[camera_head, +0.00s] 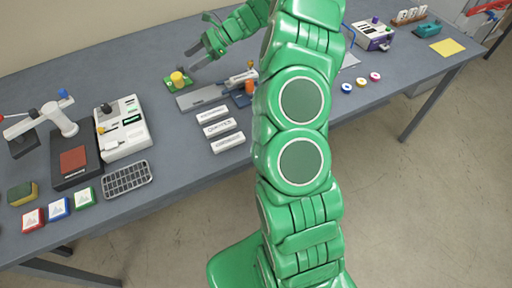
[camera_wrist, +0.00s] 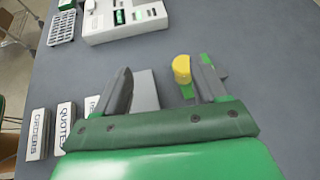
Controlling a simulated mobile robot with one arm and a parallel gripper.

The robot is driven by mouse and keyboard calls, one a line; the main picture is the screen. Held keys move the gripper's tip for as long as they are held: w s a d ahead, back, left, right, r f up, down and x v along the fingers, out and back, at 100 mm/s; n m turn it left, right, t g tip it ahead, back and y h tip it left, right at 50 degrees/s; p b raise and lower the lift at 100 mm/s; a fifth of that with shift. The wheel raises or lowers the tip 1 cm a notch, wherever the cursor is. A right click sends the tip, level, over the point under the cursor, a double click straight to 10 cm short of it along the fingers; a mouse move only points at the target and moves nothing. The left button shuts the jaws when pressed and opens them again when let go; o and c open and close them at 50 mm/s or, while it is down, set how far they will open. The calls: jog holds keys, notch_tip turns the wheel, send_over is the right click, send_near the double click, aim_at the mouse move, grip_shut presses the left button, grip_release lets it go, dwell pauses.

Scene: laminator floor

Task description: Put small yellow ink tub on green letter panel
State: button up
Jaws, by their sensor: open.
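The small yellow ink tub (camera_head: 177,78) appears to stand upright on the green letter panel (camera_head: 168,86) near the back of the grey table. In the wrist view the yellow tub (camera_wrist: 181,69) is close to the right finger, and green parts of the panel (camera_wrist: 187,91) show below it and beyond that finger. My gripper (camera_head: 192,59) is open and empty, a little to the right of and behind the tub in the head view. In the wrist view my gripper (camera_wrist: 165,68) shows both fingers spread wide, with the tub partly overlapped by the right finger.
A grey flat device (camera_head: 203,97) and white label blocks (camera_head: 223,129) lie nearby. A white machine (camera_head: 122,128), a press (camera_head: 72,160) and a dark grid tray (camera_head: 127,180) stand to the left. Small coloured rolls (camera_head: 361,83) and a yellow sheet (camera_head: 447,47) are at right.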

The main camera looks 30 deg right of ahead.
jog(key=s+a+r+n+g+h, duration=0.15)
jog(key=s+a+r+n, duration=0.25)
jog(key=s, duration=0.4)
jog(key=s+a+r+n+g+h, duration=0.1)
jog(key=s+a+r+n+h, duration=0.2)
jog(key=s, duration=0.5)
jog(key=s+a+r+n+g, duration=0.2)
jog(key=s+a+r+n, duration=0.2)
jog(key=s, duration=0.4)
jog(key=s+d+n+h, duration=0.2)
jog(key=s, duration=0.6)
jog(key=s+d+n+h, duration=0.3)
jog(key=s, duration=0.6)
jog(key=s+d+n+h, duration=0.2)
jog(key=s+d, duration=0.1)
jog(key=s, duration=0.6)
jog(key=shift+s+d+n+h, duration=0.2)
jog(key=shift+d+n+h, duration=0.05)
jog(key=shift+n+h, duration=0.15)
jog(key=shift+t, duration=0.25)
